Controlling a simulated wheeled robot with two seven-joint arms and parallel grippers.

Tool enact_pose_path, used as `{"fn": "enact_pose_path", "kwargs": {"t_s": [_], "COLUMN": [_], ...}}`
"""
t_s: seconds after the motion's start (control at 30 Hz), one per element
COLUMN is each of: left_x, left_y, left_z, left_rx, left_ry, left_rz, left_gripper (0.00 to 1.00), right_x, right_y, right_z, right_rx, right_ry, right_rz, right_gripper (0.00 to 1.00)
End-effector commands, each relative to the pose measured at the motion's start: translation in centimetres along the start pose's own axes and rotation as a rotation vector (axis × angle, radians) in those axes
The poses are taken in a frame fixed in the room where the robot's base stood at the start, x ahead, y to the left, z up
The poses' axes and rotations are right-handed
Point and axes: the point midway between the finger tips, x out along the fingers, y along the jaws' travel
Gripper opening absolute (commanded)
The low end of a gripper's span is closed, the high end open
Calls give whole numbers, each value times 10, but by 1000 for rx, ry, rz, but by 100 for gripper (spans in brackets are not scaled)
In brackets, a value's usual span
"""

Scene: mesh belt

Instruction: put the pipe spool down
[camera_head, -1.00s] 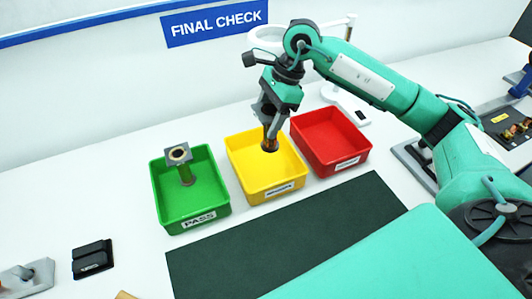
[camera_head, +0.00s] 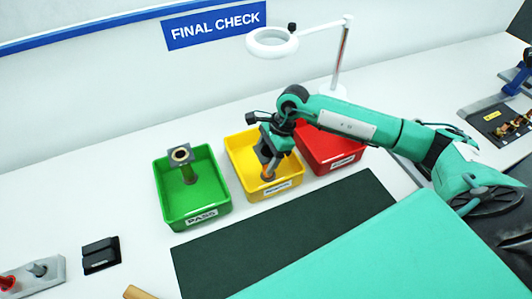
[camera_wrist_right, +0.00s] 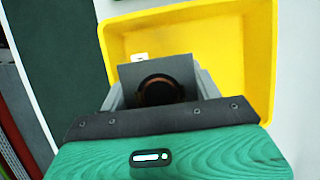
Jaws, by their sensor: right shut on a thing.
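My right gripper (camera_head: 268,157) is shut on a pipe spool (camera_head: 268,172) and holds it upright inside the yellow tray (camera_head: 236,155). In the right wrist view the spool's square grey flange with a dark round bore (camera_wrist_right: 158,88) sits between the fingers, with the yellow tray (camera_wrist_right: 255,60) around it. I cannot tell whether the spool's lower end touches the tray floor. Another spool with a square flange (camera_head: 181,156) stands in the green tray (camera_head: 222,207) marked PASS. My left gripper is not in view.
A red tray (camera_head: 345,165) stands right of the yellow one, partly behind my arm. A white ring magnifier (camera_head: 272,41) stands behind the trays. A dark green mat (camera_head: 225,258) lies in front. A black block (camera_head: 100,254) lies at the left front.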

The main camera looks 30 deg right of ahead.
Motion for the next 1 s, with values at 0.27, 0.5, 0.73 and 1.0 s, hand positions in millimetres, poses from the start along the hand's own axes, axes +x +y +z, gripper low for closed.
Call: {"fn": "enact_pose_path", "kwargs": {"t_s": [0.27, 0.5, 0.73, 1.0], "left_x": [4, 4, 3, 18], "left_y": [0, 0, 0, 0], "left_z": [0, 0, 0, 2], "left_rx": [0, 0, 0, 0], "left_ry": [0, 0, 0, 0], "left_rz": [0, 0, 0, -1], "left_gripper": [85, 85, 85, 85], "right_x": [1, 2, 1, -25], "right_y": [-1, 0, 0, -1], "right_z": [0, -1, -1, -2], "right_rx": [-1, 0, 0, -3], "right_ry": [-2, 0, 0, 0], "right_rz": [-3, -1, -1, -7], "right_gripper": [22, 85, 85, 85]}}
